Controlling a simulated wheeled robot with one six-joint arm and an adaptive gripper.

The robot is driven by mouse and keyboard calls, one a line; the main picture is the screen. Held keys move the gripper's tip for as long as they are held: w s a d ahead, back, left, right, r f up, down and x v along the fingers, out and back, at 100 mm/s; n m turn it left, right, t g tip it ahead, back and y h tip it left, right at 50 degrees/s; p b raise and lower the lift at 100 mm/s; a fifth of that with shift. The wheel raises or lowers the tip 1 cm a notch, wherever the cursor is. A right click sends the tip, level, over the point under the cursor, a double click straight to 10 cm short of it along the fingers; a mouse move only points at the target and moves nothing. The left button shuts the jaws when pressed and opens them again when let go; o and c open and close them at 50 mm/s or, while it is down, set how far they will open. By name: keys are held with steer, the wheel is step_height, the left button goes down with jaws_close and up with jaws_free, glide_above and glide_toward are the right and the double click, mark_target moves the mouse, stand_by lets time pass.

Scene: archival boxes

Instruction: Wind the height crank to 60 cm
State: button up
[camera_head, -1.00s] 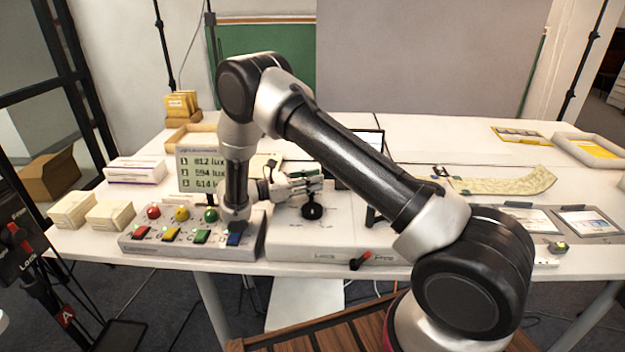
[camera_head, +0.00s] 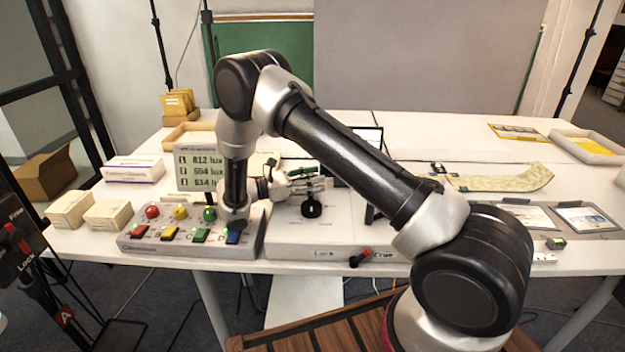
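A black round knob (camera_head: 312,208) with an upright stem stands on a low pale box (camera_head: 325,232) on the table. It may be the crank, but no height scale or 60 cm mark is readable. My gripper (camera_head: 318,182) lies roughly level, pointing right, just above and behind the knob. Its fingers overlap the knob's stem in this view, so I cannot tell whether they touch it. Their opening is too small to judge.
A control box (camera_head: 190,258) with coloured buttons and knobs sits left of the pale box, with a lux display (camera_head: 197,166) behind. A patterned strip (camera_head: 500,180) and framed sheets (camera_head: 585,219) lie at right.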

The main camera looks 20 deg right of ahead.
steer(key=shift+a, duration=0.1)
steer(key=a, duration=1.1)
steer(key=shift+a, duration=0.4)
